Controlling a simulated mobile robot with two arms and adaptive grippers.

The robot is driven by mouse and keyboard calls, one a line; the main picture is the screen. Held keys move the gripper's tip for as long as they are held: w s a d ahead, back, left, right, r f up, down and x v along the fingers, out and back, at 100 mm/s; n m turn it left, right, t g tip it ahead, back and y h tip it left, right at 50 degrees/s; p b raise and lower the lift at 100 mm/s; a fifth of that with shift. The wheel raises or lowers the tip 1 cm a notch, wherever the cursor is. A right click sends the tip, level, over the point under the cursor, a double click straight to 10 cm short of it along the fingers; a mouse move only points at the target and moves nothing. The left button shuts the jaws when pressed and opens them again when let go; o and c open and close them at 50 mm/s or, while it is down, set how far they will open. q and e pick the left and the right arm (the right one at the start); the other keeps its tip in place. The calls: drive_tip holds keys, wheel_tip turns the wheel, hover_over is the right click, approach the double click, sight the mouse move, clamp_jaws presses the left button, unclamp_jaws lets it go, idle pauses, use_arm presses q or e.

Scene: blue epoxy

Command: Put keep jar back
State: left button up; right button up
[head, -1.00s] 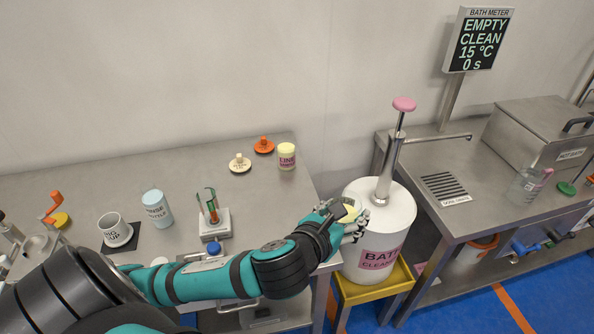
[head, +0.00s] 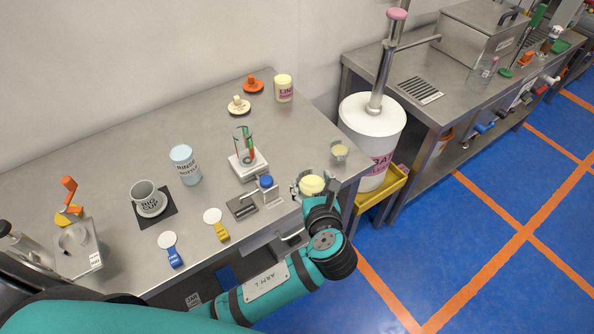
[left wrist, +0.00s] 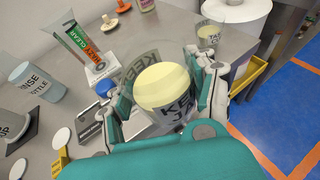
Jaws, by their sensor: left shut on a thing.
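The keep jar (head: 312,185) is a short jar with pale yellow contents or top. In the left wrist view the jar (left wrist: 163,90) shows dark lettering on its side, partly covered. My left gripper (head: 311,188) is shut around it, with a finger on each side in the left wrist view (left wrist: 165,95). The jar is over the front right part of the steel worktable (head: 290,135); I cannot tell whether it touches the top. A grey see-through plate lettered KEEP (left wrist: 137,66) shows just behind the jar. My right gripper is not in view.
A small cup with yellow contents (head: 339,151) stands near the table's right edge. A stand with a green-and-red tube (head: 247,160) and a blue-capped device (head: 266,184) are left of the jar. The bath cleaner drum (head: 370,125) stands beyond the right edge.

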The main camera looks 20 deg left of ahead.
use_arm(q)
drive_tip(key=d+y, duration=0.1)
drive_tip(key=d, duration=0.4)
drive_tip(key=shift+n, duration=0.4)
drive_tip(key=w+a+p, duration=0.1)
drive_tip(key=w+a, duration=0.2)
drive_tip(key=w+a+f+p, duration=0.1)
drive_tip(key=w+a, duration=0.2)
drive_tip(key=shift+w+a+f, duration=0.1)
drive_tip(key=w+a, duration=0.2)
drive_tip(key=a, duration=0.1)
drive_tip(key=w+a+p, duration=0.1)
drive_tip(key=w, duration=0.1)
drive_tip(key=shift+w+a+f, duration=0.1)
drive_tip(key=shift+a+f, duration=0.05)
drive_tip(key=shift+f, duration=0.25)
drive_tip(key=shift+w+a+f, duration=0.1)
drive_tip(key=shift+f, duration=1.75)
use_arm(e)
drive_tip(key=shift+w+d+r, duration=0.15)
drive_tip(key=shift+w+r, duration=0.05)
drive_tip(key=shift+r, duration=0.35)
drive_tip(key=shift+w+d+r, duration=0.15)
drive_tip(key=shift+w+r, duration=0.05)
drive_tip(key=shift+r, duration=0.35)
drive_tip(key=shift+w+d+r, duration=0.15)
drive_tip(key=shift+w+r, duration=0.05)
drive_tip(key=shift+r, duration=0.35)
